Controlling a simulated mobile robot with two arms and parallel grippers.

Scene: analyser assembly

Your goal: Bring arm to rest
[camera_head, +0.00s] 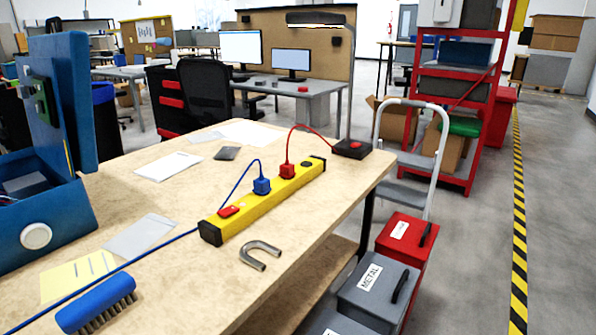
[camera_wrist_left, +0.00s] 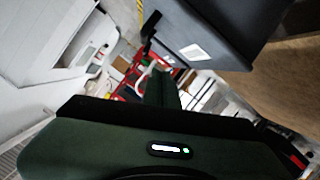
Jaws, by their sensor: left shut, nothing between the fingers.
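My left gripper (camera_wrist_left: 161,78) shows in the left wrist view as a dark green body along the bottom with narrow fingers pointing up the picture. The fingers are together and hold nothing. It hangs in free air, apart from the workbench, with a dark grey bin (camera_wrist_left: 205,35) above it in that picture. Neither arm nor gripper shows in the head view. My right gripper is in neither view.
A wooden workbench (camera_head: 185,270) carries a yellow power strip (camera_head: 262,203), a metal U-shaped piece (camera_head: 260,254), a blue brush (camera_head: 97,303) and a blue machine (camera_head: 45,225). Grey (camera_head: 372,290) and red (camera_head: 405,240) bins and a step ladder stand right.

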